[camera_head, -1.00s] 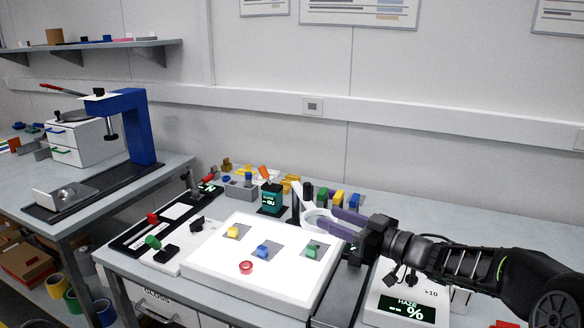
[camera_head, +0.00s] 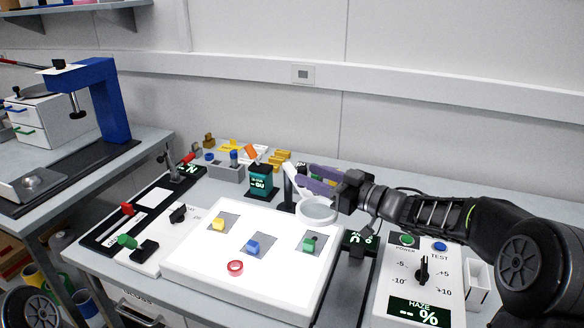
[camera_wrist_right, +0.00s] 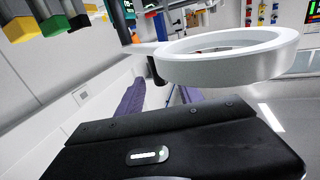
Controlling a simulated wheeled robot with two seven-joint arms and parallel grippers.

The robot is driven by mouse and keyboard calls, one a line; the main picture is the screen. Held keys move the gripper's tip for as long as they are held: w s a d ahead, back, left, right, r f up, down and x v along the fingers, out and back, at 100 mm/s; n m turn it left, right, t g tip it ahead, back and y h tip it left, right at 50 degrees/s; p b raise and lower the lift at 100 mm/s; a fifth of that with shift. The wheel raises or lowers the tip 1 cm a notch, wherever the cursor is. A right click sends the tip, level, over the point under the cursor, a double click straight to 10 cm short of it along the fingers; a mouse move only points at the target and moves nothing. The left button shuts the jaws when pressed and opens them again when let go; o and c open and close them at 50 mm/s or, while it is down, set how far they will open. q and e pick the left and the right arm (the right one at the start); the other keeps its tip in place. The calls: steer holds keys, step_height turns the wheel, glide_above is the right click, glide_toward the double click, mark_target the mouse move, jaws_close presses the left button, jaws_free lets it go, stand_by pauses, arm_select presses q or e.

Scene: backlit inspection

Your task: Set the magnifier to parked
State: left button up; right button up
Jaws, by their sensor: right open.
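The magnifier is a white ring lens (camera_head: 318,211) on a short white arm from a dark post behind the light panel (camera_head: 190,272). The ring hangs over the panel's back right corner, above the green block (camera_head: 310,244). My right gripper (camera_head: 306,178), with purple fingers, is open just behind the ring, near the magnifier's arm; I cannot tell whether it touches. My left gripper is out of view.
A teal display box (camera_head: 261,180) stands left of the magnifier post. A haze meter with a dial (camera_head: 423,270) sits right, under my right arm.

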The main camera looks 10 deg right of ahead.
steer(key=x, duration=0.6)
steer(key=shift+a, duration=0.1)
jaws_close()
stand_by(0.3)
stand_by(1.0)
